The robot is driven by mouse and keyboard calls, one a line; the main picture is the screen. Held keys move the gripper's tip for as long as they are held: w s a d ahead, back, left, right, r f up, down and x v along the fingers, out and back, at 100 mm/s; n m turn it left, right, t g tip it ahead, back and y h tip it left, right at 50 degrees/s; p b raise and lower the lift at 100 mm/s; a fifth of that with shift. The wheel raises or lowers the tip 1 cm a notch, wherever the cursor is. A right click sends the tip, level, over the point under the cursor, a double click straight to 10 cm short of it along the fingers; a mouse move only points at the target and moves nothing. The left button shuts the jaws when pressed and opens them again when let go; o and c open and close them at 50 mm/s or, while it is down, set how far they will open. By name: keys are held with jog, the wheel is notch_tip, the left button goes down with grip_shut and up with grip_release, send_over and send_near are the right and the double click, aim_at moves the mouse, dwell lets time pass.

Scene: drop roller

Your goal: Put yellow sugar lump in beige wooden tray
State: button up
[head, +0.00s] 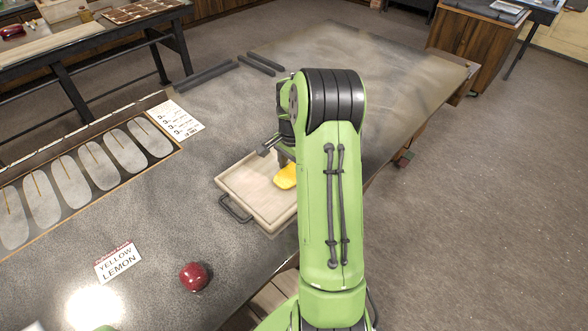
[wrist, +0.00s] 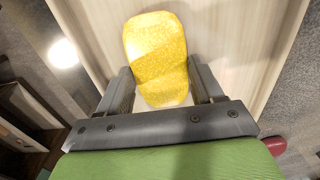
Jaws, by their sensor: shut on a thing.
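The yellow sugar lump (wrist: 156,50) is a rounded, speckled piece. It sits between the two fingers of my gripper (wrist: 163,88) in the wrist view, and my gripper is shut on it. In the head view the lump (head: 286,176) shows over the beige wooden tray (head: 258,211), inside its rim, partly hidden by my arm. I cannot tell whether the lump touches the tray floor. The tray is pale wood with a dark handle at its front left, and its right part is hidden behind my arm. Its pale floor also fills the wrist view behind the lump (wrist: 229,40).
A dark red ball-like thing (head: 195,276) lies on the table in front of the tray. A "YELLOW LEMON" card (head: 118,262) lies to its left. A rack with pale oval slots (head: 85,166) is at the left. Dark bars (head: 208,76) lie behind. The far table is mostly clear.

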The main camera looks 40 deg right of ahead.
jog(key=shift+a+f, duration=0.1)
jog(key=shift+f, duration=0.15)
jog(key=shift+f, duration=0.1)
jog(key=o, duration=1.1)
